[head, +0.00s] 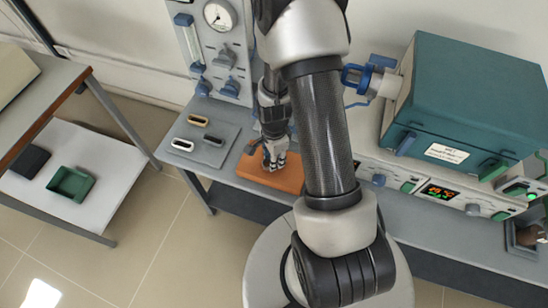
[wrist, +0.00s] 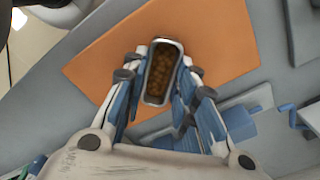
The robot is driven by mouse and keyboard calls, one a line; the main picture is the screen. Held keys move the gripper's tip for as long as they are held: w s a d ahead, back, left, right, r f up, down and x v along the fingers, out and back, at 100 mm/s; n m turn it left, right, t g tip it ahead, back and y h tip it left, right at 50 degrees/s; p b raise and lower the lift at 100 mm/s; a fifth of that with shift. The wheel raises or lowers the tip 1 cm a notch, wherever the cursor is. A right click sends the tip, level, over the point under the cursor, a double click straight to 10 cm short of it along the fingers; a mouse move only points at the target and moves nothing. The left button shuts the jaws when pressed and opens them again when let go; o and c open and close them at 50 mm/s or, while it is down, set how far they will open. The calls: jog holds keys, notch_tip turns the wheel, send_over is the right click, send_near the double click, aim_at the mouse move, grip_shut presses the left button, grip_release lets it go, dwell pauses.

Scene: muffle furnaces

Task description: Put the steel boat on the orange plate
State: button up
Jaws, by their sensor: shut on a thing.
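The steel boat (wrist: 148,97) is a small oblong metal tray with a grey rim and brown granular contents. My gripper (wrist: 160,78) is shut on it, one finger along each long side. The orange plate (head: 287,180) lies flat on the grey bench, and my gripper (head: 274,160) is over its back left part in the head view. In the wrist view, the orange plate (wrist: 225,35) spreads behind and around the boat. I cannot tell whether the boat touches the plate. In the head view the boat is mostly hidden by my fingers.
A grey tray (head: 222,128) with several small boats lies left of the plate. A gauge panel (head: 215,45) stands behind it. A teal furnace (head: 470,100) fills the right of the bench. A side table (head: 95,155) at left holds a green tray (head: 70,184).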

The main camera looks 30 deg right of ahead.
jog(key=shift+f, duration=0.1)
jog(key=o, duration=0.6)
jog(key=shift+f, duration=0.1)
jog(key=o, duration=0.5)
jog(key=shift+c, duration=0.2)
notch_tip(320, 180, up, 13)
jog(key=p, duration=0.4)
notch_tip(320, 180, up, 8)
jog(key=n+t, duration=0.1)
jog(key=n, duration=0.3)
send_over(267, 166)
jog(key=s+a+r+n+t, duration=0.1)
jog(key=s+a+r+n, duration=0.3)
jog(key=s+r+n, duration=0.3)
jog(key=s+a+r+n+t, duration=0.2)
jog(key=s+a+r+n, duration=0.2)
jog(key=r, duration=0.7)
jog(key=s+n, duration=0.2)
jog(key=n, duration=0.2)
jog(key=shift+s+t, duration=0.3)
jog(key=shift+s, duration=0.1)
jog(key=shift+a, duration=0.1)
